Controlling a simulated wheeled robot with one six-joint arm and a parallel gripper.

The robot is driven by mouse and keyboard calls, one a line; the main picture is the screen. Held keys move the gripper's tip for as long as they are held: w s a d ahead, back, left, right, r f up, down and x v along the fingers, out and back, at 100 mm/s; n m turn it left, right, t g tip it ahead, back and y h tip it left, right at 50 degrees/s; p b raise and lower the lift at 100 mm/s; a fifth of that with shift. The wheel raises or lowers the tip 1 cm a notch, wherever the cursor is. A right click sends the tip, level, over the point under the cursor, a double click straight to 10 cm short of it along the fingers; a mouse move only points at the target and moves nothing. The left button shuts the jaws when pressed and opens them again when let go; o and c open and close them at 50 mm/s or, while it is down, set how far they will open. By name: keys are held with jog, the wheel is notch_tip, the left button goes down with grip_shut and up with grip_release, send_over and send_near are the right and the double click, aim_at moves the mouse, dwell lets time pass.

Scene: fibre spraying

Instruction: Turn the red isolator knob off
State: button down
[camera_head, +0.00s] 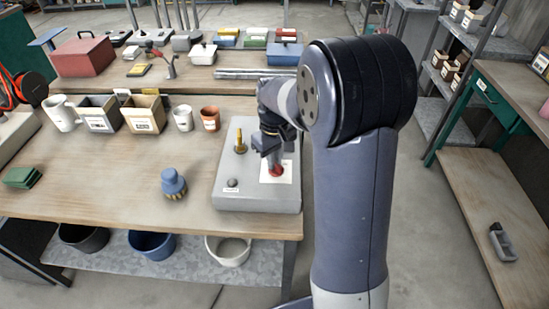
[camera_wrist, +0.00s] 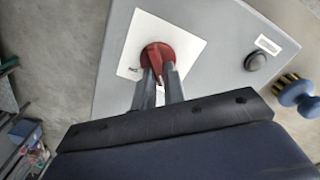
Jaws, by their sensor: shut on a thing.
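The red isolator knob (camera_head: 276,170) sits on a white square label on top of the grey control box (camera_head: 240,200), at the right end of the bench. In the wrist view the knob (camera_wrist: 158,55) shows as a round red piece on the white plate. My gripper (camera_wrist: 160,72) is shut on the knob, with its two grey fingers reaching down onto it. In the head view my gripper (camera_head: 272,160) comes down on the knob from above. The fingers hide part of the knob, and I cannot tell its exact setting.
A brass post (camera_head: 240,142) and a dark button (camera_head: 232,183) stand on the same box. Cups and small bins (camera_head: 144,114) line the bench's back. The bench front between is clear.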

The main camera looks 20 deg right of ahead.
jog(key=c, duration=1.5)
grip_release()
jog(key=shift+r, duration=0.1)
notch_tip(320, 180, up, 11)
jog(key=shift+f+b, duration=0.15)
jog(key=shift+b, duration=0.15)
notch_tip(320, 180, down, 11)
jog(key=shift+r+p, duration=0.1)
jog(key=shift+p, duration=0.2)
